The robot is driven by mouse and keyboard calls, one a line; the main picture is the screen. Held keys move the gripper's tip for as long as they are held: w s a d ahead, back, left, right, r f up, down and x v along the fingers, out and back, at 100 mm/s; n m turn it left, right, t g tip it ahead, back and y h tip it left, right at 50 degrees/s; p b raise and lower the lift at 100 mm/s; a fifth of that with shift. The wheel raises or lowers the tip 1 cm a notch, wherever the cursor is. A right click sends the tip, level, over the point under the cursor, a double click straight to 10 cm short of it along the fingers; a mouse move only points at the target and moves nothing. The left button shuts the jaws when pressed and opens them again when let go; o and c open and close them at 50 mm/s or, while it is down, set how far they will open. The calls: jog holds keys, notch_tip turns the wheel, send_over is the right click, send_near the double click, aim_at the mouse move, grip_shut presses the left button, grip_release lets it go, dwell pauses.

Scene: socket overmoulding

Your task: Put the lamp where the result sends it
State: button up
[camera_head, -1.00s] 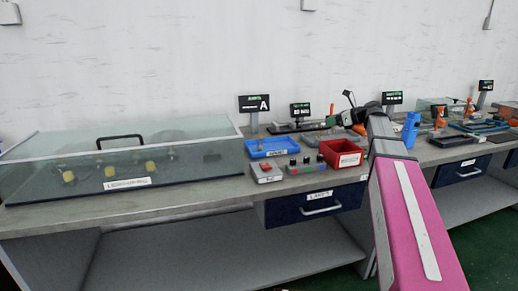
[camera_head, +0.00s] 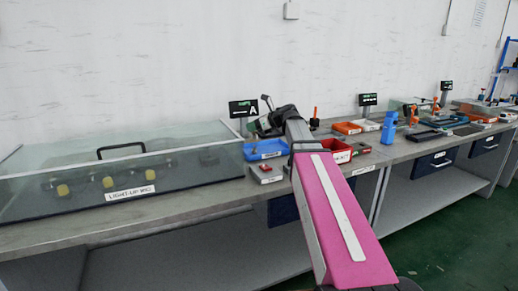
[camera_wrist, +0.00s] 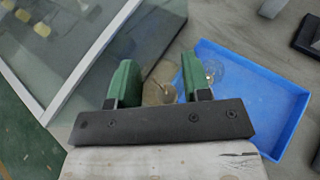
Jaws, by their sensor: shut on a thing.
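My gripper (camera_wrist: 157,85) has green fingers and is shut on a lamp (camera_wrist: 160,92), a clear glass bulb seen between them in the wrist view. The hand (camera_head: 268,122) hangs near the blue tray (camera_head: 268,155) in the head view. In the wrist view the blue tray (camera_wrist: 285,95) lies below and right of the fingers. Another clear bulb-like shape (camera_wrist: 212,68) shows by the right finger at the tray's corner; I cannot tell whether it rests in the tray. A display (camera_head: 243,108) behind the tray reads "A".
A glass-lidded light-up box (camera_head: 130,185) with a black handle stands left of the tray. A red bin (camera_head: 335,147) and a small box with a red button (camera_head: 266,173) are nearby.

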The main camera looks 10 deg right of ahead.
jog(key=shift+w+d+f, duration=1.15)
jog(key=shift+w+f, duration=0.2)
jog(key=shift+f, duration=0.4)
jog(key=shift+w+d+f, duration=1.15)
jog(key=shift+w+f, duration=0.25)
jog(key=shift+f, duration=0.3)
jog(key=shift+w+d+f, duration=1.15)
jog(key=shift+w+f, duration=0.2)
jog(key=shift+f, duration=0.4)
jog(key=o, duration=0.9)
jog(key=shift+f, duration=0.1)
jog(key=v, duration=1.2)
